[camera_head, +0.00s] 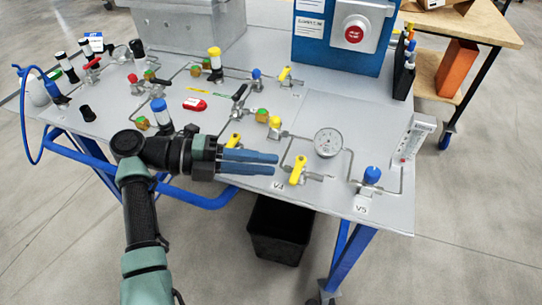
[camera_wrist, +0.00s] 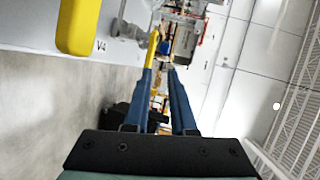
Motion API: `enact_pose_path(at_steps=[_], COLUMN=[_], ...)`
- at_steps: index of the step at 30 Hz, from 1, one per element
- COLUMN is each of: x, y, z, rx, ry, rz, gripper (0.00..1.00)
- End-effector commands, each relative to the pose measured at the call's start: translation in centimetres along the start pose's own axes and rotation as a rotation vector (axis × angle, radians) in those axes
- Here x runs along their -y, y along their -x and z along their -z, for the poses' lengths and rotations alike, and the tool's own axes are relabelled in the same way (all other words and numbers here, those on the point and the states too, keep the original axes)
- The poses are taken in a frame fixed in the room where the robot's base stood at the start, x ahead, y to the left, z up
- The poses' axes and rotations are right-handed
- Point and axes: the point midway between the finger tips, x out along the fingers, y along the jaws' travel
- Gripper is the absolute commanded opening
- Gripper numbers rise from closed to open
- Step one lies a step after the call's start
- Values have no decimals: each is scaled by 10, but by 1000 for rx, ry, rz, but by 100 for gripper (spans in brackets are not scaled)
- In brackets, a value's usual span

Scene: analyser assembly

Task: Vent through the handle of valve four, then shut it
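Valve four has a yellow handle (camera_head: 299,168) and stands beside its V4 label (camera_head: 279,186) near the front edge of the panel table. My gripper (camera_head: 277,163) has two long blue fingers pointing right, their tips just left of the handle in the head view. The fingers are parted, with a gap and nothing held between them. In the wrist view, a large yellow handle (camera_wrist: 78,28) lies left of my gripper (camera_wrist: 160,70), by the V4 label (camera_wrist: 101,46). A second yellow piece (camera_wrist: 152,48) shows just past the left fingertip; I cannot tell which part it is.
A round gauge (camera_head: 328,142) and a blue-knobbed valve (camera_head: 371,176) marked V5 stand to the right. Another yellow handle (camera_head: 235,141) stands just behind my fingers. Thin metal pipes join the fittings. A blue box with a red button (camera_head: 354,34) stands behind.

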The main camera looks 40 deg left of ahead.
Motion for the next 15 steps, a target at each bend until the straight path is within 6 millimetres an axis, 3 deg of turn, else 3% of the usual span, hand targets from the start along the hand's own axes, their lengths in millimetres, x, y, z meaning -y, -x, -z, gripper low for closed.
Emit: enact_pose_path(at_steps=[15], x=[-11], y=[35], z=[-2], rx=[-1], ry=[2], rz=[-1], gripper=[24])
